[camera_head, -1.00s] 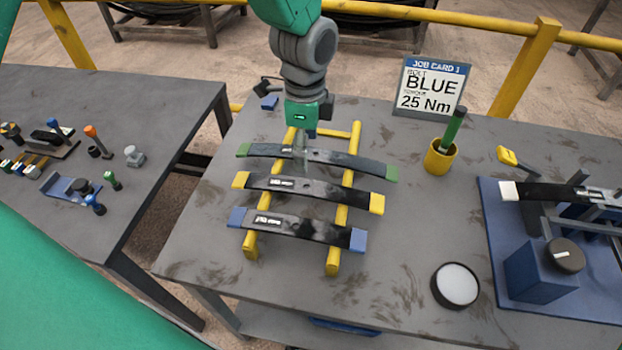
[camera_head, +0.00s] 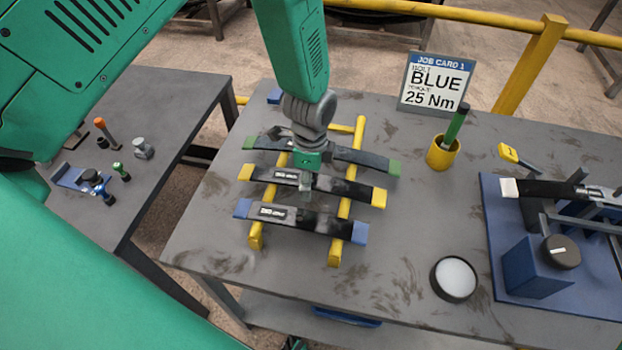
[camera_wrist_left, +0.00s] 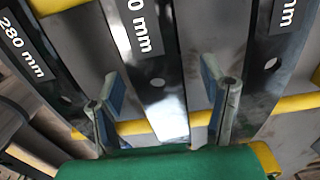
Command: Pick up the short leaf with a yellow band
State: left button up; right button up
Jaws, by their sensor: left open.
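The leaf with yellow bands (camera_head: 342,187) is the middle of three dark leaves lying across a yellow rack (camera_head: 334,257). My left gripper (camera_head: 306,187) is over the middle of this leaf, pointing down. In the left wrist view, its two open fingers (camera_wrist_left: 165,106) stand on either side of the middle leaf (camera_wrist_left: 157,82), whose label reads partly "0 mm". I cannot tell how far the fingertips reach down beside it. My right gripper is not in view.
A green-banded leaf (camera_head: 362,157) lies behind and a blue-banded leaf (camera_head: 312,222) in front, both close by. A yellow cup (camera_head: 441,155), a round white-topped disc (camera_head: 454,279) and a blue fixture board (camera_head: 510,297) are to the right.

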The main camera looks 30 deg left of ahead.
pick_arm(q)
jog(key=shift+d+r, duration=0.1)
jog(key=shift+d, duration=0.05)
jog(key=shift+c, duration=1)
jog(key=c, duration=1.2)
